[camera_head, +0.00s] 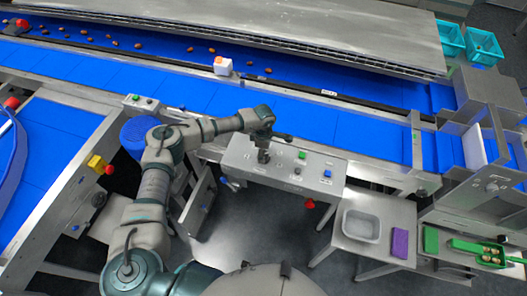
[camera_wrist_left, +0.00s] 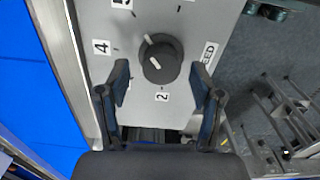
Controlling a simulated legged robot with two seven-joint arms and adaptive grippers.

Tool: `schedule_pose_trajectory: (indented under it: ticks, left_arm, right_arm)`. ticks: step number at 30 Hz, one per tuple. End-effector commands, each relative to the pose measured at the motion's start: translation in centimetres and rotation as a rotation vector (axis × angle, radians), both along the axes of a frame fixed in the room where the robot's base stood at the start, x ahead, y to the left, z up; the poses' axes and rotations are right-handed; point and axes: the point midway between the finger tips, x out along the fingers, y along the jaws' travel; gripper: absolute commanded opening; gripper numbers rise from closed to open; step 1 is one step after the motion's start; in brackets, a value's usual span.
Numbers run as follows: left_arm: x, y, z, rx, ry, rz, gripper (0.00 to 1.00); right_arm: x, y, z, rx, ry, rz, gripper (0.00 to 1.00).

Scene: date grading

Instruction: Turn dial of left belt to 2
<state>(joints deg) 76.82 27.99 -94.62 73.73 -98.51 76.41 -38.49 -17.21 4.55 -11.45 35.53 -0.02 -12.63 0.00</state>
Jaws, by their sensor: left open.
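The dial (camera_wrist_left: 160,60) is a round black knob with pale marks on a grey panel, in the left wrist view. Around it are a "4" label (camera_wrist_left: 101,47) at left, a "2" label (camera_wrist_left: 162,97) just below, and a partly hidden "SPEED" label (camera_wrist_left: 209,54) at right. I cannot tell which number its pointer marks. My left gripper (camera_wrist_left: 160,72) is open, with one finger on each side of the dial and visible gaps. In the head view my left gripper (camera_head: 264,150) is over the left part of the control panel (camera_head: 313,170). My right gripper is not in view.
The panel also carries a green button (camera_head: 302,155) and a blue button (camera_head: 327,173). A red knob (camera_head: 310,203) sits below its front edge. Blue belts (camera_head: 370,135) run behind, with dates on the far one. A grey tray (camera_head: 361,226) stands on a side table at right.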

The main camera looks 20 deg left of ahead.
Motion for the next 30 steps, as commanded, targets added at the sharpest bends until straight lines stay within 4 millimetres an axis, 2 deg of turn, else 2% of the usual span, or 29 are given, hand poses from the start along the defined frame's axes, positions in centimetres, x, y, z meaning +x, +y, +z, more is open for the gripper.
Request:
schedule_pose_trajectory:
  ticks: [3, 11, 14, 18, 19, 30]
  left_arm:
    - [0.01, -0.02, -0.65, -0.001, -0.001, 0.0, 0.66]
    - [0.01, 0.0, -0.83, -0.001, -0.001, 0.0, 0.66]
    - [0.02, 0.0, -0.82, -0.001, -0.001, 0.0, 0.46]
    - [0.03, 0.0, -0.81, -0.001, -0.001, 0.0, 0.11]
    - [0.04, 0.0, -0.81, -0.001, -0.001, 0.001, 0.06]
    - [0.09, 0.02, -0.83, -0.001, -0.002, 0.046, 0.06]
  right_arm:
    - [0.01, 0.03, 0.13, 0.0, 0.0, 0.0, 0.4]
    - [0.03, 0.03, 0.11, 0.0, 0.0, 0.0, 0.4]
    - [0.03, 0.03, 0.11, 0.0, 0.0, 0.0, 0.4]
    - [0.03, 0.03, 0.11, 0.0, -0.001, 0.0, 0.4]
    - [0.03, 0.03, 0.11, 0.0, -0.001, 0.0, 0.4]
    - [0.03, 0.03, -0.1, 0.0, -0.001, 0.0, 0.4]
